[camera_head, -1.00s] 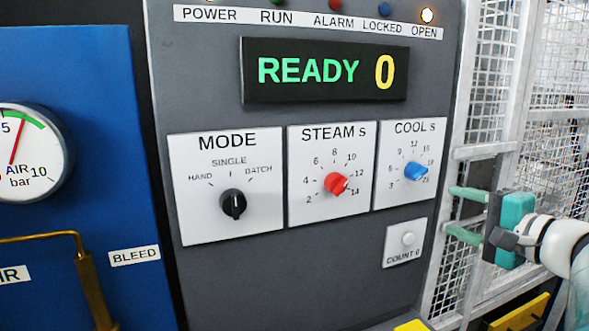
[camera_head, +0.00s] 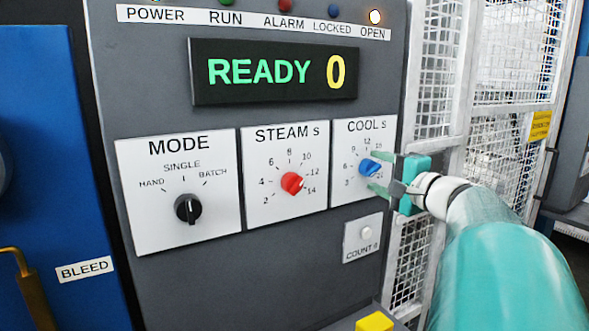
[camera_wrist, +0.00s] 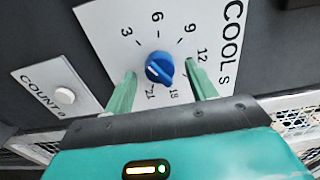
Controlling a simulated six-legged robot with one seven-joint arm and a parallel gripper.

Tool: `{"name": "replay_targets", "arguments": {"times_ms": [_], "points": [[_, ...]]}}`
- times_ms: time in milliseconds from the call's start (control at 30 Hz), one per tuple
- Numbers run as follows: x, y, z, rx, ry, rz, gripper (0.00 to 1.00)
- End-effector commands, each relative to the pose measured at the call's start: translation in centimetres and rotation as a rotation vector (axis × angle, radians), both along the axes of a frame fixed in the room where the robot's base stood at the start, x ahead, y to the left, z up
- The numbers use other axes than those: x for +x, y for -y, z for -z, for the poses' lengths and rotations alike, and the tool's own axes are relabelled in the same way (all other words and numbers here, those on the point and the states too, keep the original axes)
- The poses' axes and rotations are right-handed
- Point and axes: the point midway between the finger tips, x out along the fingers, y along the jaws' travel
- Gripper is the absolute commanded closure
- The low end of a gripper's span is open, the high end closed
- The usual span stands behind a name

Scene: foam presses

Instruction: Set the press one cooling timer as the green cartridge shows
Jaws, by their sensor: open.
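The COOL s dial plate (camera_head: 344,198) is on the grey press panel, with a blue knob (camera_head: 369,168) and marks from 3 to 21. The knob's nose seems to point near 18; I cannot read it exactly. My gripper (camera_head: 371,171) is open, its two green fingers on either side of the knob in the head view. In the wrist view my gripper (camera_wrist: 160,70) has the blue knob (camera_wrist: 159,67) between its fingertips, with gaps at both sides. One finger hides the 15 mark there. The green cartridge is not in view.
The red STEAM s knob (camera_head: 292,183) and black MODE knob (camera_head: 188,208) are to the left. The COUNT button (camera_head: 365,232) is just below COOL. A display (camera_head: 275,72) reads READY 0; the OPEN lamp (camera_head: 375,17) glows. Mesh guarding (camera_head: 436,75) stands at right.

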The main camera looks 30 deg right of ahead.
Motion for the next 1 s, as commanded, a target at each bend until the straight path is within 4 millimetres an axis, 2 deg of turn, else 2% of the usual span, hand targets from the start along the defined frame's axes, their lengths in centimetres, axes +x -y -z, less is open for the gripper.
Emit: {"name": "replay_targets", "arguments": {"times_ms": [133,367,467,600,1000], "points": [[0.88,-0.01,0.02,0.001,0.000,0.001,0.44],[0.98,-0.03,0.01,0.001,0.000,0.000,0.44],[0.97,-0.04,0.01,0.000,0.000,0.000,0.59],[0.96,-0.05,0.01,0.000,0.000,0.000,0.87],[1.00,-0.13,0.03,0.050,-0.001,-0.002,0.88]]}}
